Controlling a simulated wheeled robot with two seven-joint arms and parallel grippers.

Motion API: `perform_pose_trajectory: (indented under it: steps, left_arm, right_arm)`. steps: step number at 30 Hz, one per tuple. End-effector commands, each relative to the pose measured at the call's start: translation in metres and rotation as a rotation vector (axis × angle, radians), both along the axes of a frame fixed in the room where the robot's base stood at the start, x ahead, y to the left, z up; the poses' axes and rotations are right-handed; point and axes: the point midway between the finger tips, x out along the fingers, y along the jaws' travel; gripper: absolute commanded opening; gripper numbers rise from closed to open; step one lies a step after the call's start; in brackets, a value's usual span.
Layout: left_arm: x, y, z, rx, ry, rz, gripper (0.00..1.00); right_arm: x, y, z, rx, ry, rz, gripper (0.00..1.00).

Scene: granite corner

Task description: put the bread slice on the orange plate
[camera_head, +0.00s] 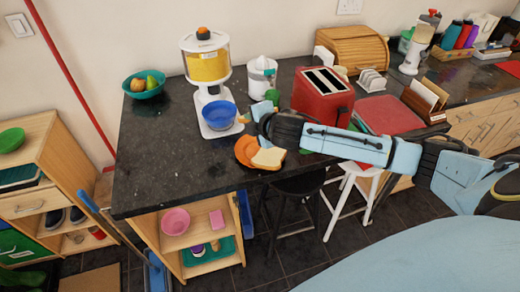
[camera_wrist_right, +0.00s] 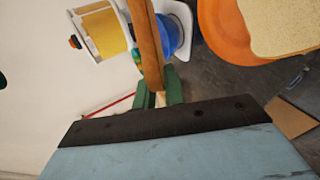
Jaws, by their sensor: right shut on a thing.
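The orange plate (camera_head: 241,147) is near the front edge of the dark counter. A pale bread slice (camera_head: 268,158) lies over its right side. In the right wrist view the plate (camera_wrist_right: 225,36) and bread slice (camera_wrist_right: 285,25) fill the top right corner, apart from my fingers. My right gripper (camera_head: 260,120) is just above and behind the plate. Its green fingertips (camera_wrist_right: 158,92) are shut on a thin brown-orange thing (camera_wrist_right: 149,42), seen edge-on; I cannot tell what it is. My left gripper is out of view.
A mixer-like machine (camera_head: 207,68) with a blue bowl (camera_head: 219,114) stands behind the plate. A red toaster (camera_head: 322,97) stands behind my right arm. A teal fruit bowl (camera_head: 145,92) is at the back left. The counter's left front is clear. Stools stand below the front edge.

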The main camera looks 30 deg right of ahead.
Motion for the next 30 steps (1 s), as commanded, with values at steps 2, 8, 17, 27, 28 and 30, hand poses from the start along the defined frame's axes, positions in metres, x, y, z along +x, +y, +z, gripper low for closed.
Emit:
perform_pose_trajectory:
  steps: [2,8,17,27,28,30]
  left_arm:
    - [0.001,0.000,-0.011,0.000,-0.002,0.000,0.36]
    - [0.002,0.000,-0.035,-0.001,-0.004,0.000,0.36]
    - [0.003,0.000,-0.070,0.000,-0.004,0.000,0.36]
    - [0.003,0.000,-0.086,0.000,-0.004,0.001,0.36]
    - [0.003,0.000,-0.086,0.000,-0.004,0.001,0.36]
    - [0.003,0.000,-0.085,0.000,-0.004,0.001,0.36]
  right_arm:
    - [0.000,0.000,-0.010,0.000,0.000,0.000,0.00]
    - [0.000,0.000,-0.032,0.001,-0.001,0.000,0.00]
    - [0.000,0.001,-0.063,0.002,0.000,0.000,0.00]
    - [0.000,0.000,-0.090,0.003,0.001,-0.001,0.00]
    - [0.000,0.000,-0.090,0.003,0.000,-0.001,0.00]
    - [0.000,0.000,-0.090,0.003,0.000,-0.001,0.00]
